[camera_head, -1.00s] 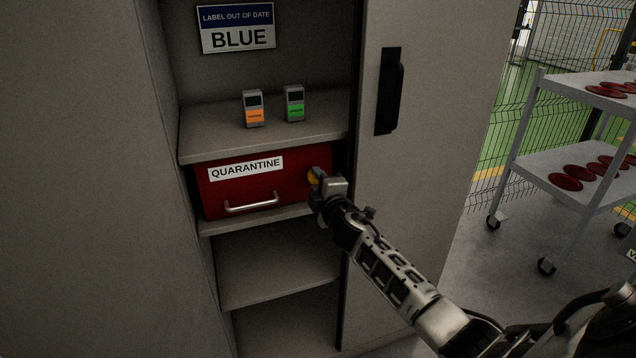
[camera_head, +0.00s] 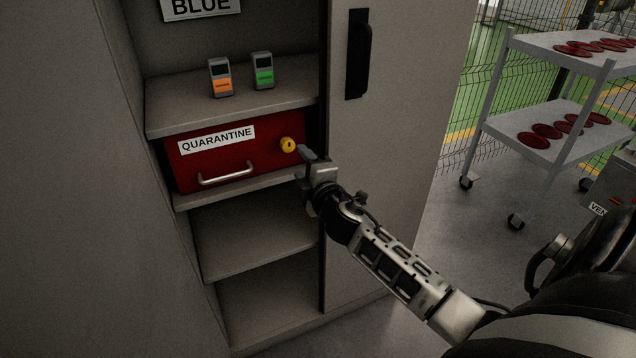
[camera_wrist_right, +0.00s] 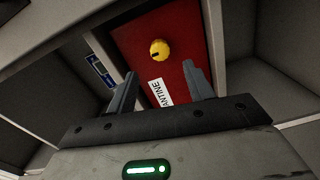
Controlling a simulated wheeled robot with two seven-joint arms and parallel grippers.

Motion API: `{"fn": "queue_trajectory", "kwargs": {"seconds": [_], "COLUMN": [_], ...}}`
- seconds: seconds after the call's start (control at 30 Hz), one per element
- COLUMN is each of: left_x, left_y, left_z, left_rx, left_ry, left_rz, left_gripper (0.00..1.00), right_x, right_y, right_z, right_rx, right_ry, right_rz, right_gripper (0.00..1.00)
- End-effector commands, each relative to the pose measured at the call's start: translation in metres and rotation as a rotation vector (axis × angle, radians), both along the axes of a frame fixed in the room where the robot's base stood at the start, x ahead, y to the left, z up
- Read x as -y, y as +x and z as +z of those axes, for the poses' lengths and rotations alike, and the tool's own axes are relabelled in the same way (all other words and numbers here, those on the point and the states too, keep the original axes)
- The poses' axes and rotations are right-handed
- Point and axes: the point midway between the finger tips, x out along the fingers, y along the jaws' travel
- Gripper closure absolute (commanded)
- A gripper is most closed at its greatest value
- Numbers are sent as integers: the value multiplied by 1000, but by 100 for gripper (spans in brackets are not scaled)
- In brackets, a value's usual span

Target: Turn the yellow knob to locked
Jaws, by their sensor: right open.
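The yellow knob (camera_head: 288,145) sits on the right part of the red drawer front marked QUARANTINE (camera_head: 215,165). It shows whole, with a dark slot or mark on its face. In the right wrist view the knob (camera_wrist_right: 159,49) lies ahead of the fingers and between their lines, with a dark mark towards its left. My right gripper (camera_head: 303,163) is just right of and below the knob, apart from it. Its two fingers (camera_wrist_right: 160,82) are spread with nothing between them. My left gripper is in neither view.
Two handheld devices, one orange (camera_head: 221,78) and one green (camera_head: 262,70), stand on the shelf above the drawer. The cabinet door (camera_head: 395,130) with a black handle is close on the right. A cart (camera_head: 560,120) with red discs stands further right. Lower shelves look empty.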

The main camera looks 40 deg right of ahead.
Motion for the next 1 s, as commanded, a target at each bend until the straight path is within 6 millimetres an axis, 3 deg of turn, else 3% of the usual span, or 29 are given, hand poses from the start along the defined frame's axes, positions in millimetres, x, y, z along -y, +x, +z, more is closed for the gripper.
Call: {"fn": "queue_trajectory", "kwargs": {"seconds": [0.03,0.2,0.4,1.0], "left_x": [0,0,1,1], "left_y": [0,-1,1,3], "left_z": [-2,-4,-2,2], "left_rx": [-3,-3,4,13], "left_ry": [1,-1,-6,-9], "left_rz": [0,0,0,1], "left_gripper": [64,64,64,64], "right_x": [-3,-12,-18,-19], "right_y": [-14,-50,-75,-81], "right_z": [-2,-1,1,2], "right_rx": [-3,-1,-1,1], "right_ry": [1,2,0,0], "right_rz": [0,0,-1,-1], "right_gripper": [48,48,48,48]}}
